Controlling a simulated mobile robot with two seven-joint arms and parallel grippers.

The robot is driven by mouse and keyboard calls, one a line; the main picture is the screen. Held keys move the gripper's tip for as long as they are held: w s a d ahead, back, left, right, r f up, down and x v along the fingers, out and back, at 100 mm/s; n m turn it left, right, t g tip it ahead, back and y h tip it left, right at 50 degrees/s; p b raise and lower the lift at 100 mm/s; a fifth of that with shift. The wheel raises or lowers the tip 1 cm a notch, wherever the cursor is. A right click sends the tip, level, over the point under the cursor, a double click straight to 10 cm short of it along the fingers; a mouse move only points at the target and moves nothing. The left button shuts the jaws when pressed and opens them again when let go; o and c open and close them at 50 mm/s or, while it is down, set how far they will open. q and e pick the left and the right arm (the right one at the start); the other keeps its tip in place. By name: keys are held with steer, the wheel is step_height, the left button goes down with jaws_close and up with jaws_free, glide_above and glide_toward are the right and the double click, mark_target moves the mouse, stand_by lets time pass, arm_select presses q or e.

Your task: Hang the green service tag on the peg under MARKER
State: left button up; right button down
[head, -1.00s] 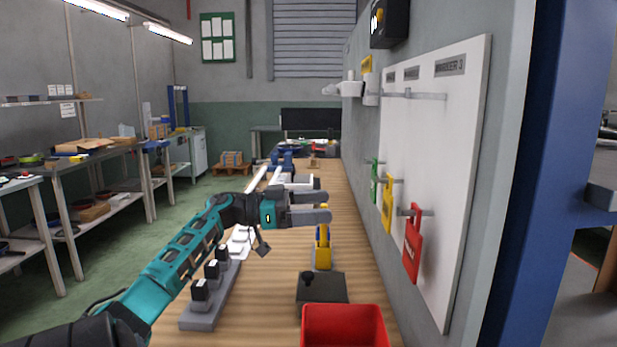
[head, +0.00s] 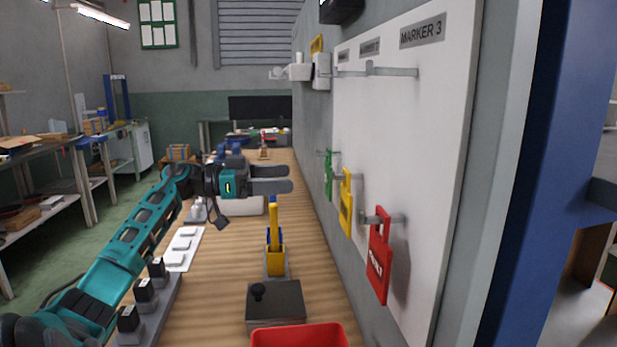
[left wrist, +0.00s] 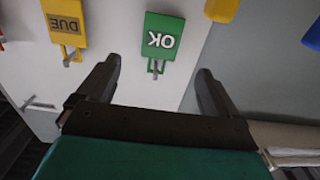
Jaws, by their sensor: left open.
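The green service tag (head: 329,175) hangs on a lower peg of the white wall board (head: 440,150), farthest of the three tags. In the left wrist view the green tag (left wrist: 157,40) reads OK upside down, with its peg through it. My left gripper (head: 290,179) is open and empty, left of the board in the head view. In the left wrist view its spread fingers (left wrist: 158,82) point toward the board, with the green tag between them but apart from both. The MARKER 3 label (head: 422,31) is readable above an upper peg (head: 393,72); the farther labels are too small to read.
A yellow tag (head: 346,202) and a red tag (head: 379,262) hang nearer on the board. On the bench below stand a yellow holder (head: 276,258), a dark box with a knob (head: 276,304) and a red bin (head: 300,338). A white wall fixture (head: 298,72) juts out beyond the board.

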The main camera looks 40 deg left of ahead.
mark_target(327, 170)
arm_select(q)
steer(key=x, duration=0.8)
steer(key=shift+w, duration=0.1)
steer(key=shift+c, duration=0.3)
steer(key=c, duration=1.1)
steer(key=shift+o, duration=0.2)
steer(key=shift+r, duration=0.15)
steer(key=shift+r+p, duration=0.5)
steer(key=shift+p, duration=0.65)
steer(key=shift+a, duration=0.1)
steer(key=v, duration=0.7)
